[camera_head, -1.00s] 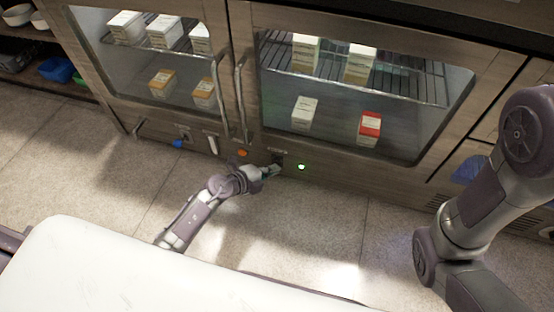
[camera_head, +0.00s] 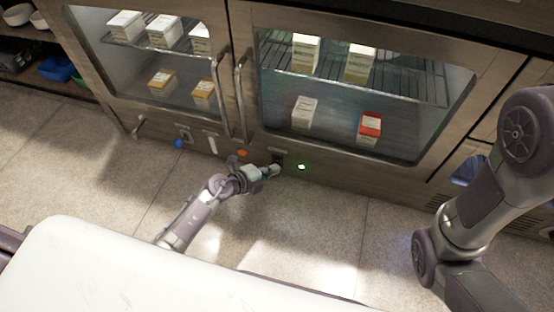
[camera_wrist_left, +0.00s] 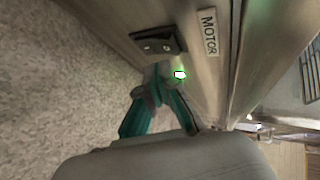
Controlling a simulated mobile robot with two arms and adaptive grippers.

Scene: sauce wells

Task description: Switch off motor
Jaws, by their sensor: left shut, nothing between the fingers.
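The motor switch (camera_wrist_left: 158,42) is a dark plate on the cabinet's lower panel, beside a label reading MOTOR (camera_wrist_left: 209,32) in the left wrist view. In the head view the switch (camera_head: 278,156) is small and partly behind my gripper. A green lamp (camera_head: 301,167) glows to its right; a green glow also shows at the fingers in the wrist view. My left gripper (camera_head: 274,169) is shut and empty, its fingertips close to the switch; I cannot tell whether they touch it. My right arm is at the right, its gripper out of view.
The cabinet's glass doors (camera_head: 340,125) show boxes on wire shelves, with vertical handles (camera_head: 240,100) above my left gripper. An orange button (camera_head: 242,153) and a blue knob (camera_head: 178,143) lie left along the panel. A white surface (camera_head: 150,270) fills the front left.

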